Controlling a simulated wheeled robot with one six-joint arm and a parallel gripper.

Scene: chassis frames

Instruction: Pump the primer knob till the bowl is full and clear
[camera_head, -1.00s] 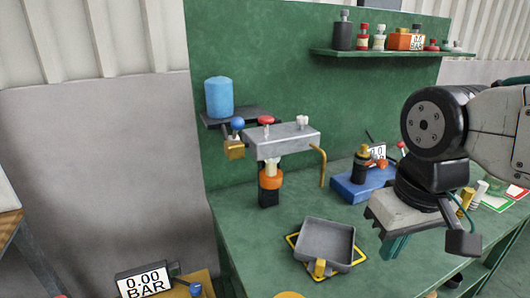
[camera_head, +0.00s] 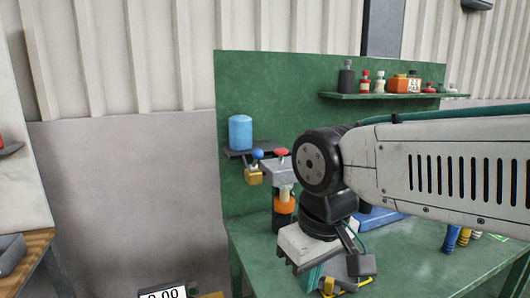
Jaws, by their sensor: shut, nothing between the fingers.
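The filter unit on the green bench has a grey head block (camera_head: 279,172), partly hidden by my arm. A red knob (camera_head: 281,152) stands on its top. A second, pale knob seen there earlier is now hidden, and I cannot tell which one is the primer knob. Below the head are a pale section (camera_head: 285,191), an orange ring (camera_head: 284,205) and a dark lower part (camera_head: 282,222). The bowl's fill and clarity are too small to tell. My gripper (camera_head: 312,279) is shut and empty, pointing down in front of the unit, apart from it.
A blue canister (camera_head: 240,132) stands on a small shelf left of the unit, with a blue knob (camera_head: 257,154) and a brass block (camera_head: 254,176) below. A shelf (camera_head: 395,95) holds several bottles. A pressure display (camera_head: 163,294) shows at the bottom edge.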

